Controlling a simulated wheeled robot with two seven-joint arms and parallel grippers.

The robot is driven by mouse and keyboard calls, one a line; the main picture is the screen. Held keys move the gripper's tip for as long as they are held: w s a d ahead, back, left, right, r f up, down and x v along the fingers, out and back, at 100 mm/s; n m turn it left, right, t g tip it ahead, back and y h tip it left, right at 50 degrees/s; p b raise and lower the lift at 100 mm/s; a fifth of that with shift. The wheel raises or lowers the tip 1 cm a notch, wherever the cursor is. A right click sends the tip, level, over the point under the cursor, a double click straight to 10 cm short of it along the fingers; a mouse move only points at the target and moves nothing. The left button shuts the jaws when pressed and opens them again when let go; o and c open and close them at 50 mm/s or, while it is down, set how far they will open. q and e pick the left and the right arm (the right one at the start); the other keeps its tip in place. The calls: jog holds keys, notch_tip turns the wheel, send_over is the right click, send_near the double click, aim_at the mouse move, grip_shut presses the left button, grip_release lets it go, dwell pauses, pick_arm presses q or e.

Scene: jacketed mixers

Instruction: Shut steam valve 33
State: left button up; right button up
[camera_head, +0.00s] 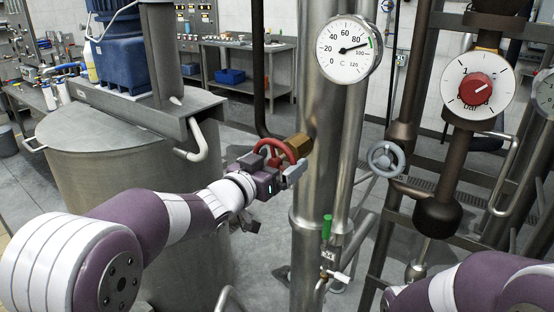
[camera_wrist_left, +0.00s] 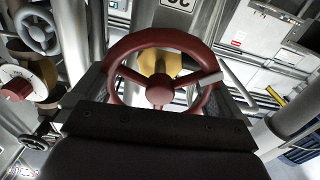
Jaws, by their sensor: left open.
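A red handwheel (camera_head: 284,147) sits on a brass valve body (camera_head: 302,145) on the tall steel pipe. In the left wrist view the red handwheel (camera_wrist_left: 160,95) faces me, with the brass body (camera_wrist_left: 158,63) behind it. My left gripper (camera_head: 284,172) is at the wheel in the head view. In the left wrist view the open left gripper (camera_wrist_left: 163,82) has one finger on each side of the wheel. I cannot tell whether the fingers touch the rim. A white label (camera_wrist_left: 178,4) is cut off at the top, so its number cannot be read. My right gripper is out of view.
A temperature gauge (camera_head: 345,50) is on the pipe above the valve. A grey handwheel (camera_head: 386,158) and a dial with a red knob (camera_head: 476,90) are to the right. A green-handled small valve (camera_head: 327,228) is below. A large steel tank (camera_head: 120,160) stands left.

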pick_arm(q)
jog(key=shift+w, duration=0.15)
jog(key=c, duration=0.8)
jog(key=shift+c, duration=0.2)
jog(key=shift+f, duration=0.1)
